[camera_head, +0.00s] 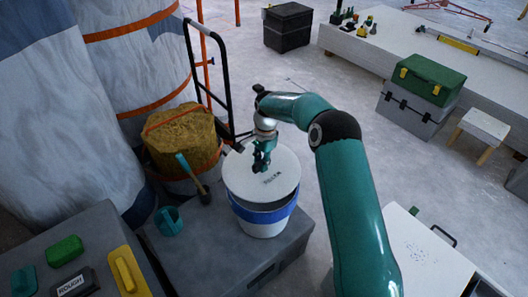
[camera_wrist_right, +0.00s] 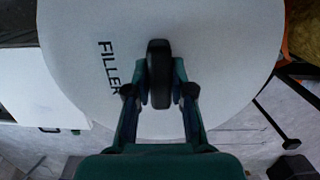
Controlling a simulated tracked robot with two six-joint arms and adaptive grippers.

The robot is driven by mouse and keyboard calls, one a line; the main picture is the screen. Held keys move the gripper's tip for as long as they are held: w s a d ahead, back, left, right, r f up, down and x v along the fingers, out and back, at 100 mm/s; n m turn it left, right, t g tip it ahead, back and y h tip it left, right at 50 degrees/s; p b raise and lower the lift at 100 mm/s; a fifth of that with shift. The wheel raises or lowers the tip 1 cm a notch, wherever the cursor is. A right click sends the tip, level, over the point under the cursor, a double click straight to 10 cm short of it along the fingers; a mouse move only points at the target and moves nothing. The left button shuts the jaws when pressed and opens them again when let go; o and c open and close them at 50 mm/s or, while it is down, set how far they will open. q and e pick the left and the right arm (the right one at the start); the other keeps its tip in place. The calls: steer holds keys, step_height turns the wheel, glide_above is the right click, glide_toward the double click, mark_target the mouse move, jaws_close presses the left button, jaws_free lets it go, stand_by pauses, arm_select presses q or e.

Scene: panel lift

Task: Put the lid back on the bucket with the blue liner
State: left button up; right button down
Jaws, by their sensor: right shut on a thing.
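The white bucket (camera_head: 263,229) stands upright on a grey case. Its blue liner (camera_head: 280,213) shows as a band folded over the rim. The round white lid (camera_head: 285,181), marked FILLER, is over the bucket's mouth. A dark strip shows between the lid's front edge and the liner, so the lid looks a little raised there; its far edge against the rim is hidden. My right gripper (camera_head: 260,169) is shut on the lid's dark handle. The handle (camera_wrist_right: 158,60) stands between both fingertips in the right wrist view. My left gripper is not in view.
The grey case (camera_head: 185,250) also carries a teal cup (camera_head: 168,221) and a teal-handled tool (camera_head: 190,177).

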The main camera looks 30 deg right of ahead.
steer(key=shift+d+f+m, duration=0.1)
steer(key=shift+d+m, duration=0.2)
steer(key=shift+d, duration=0.05)
steer(key=shift+f, duration=0.2)
step_height(320, 180, down, 4)
steer(key=b, duration=0.3)
steer(key=shift+f+b, duration=0.6)
steer(key=shift+f, duration=0.35)
steer(key=shift+a+r, duration=0.1)
stand_by(0.9)
stand_by(0.7)
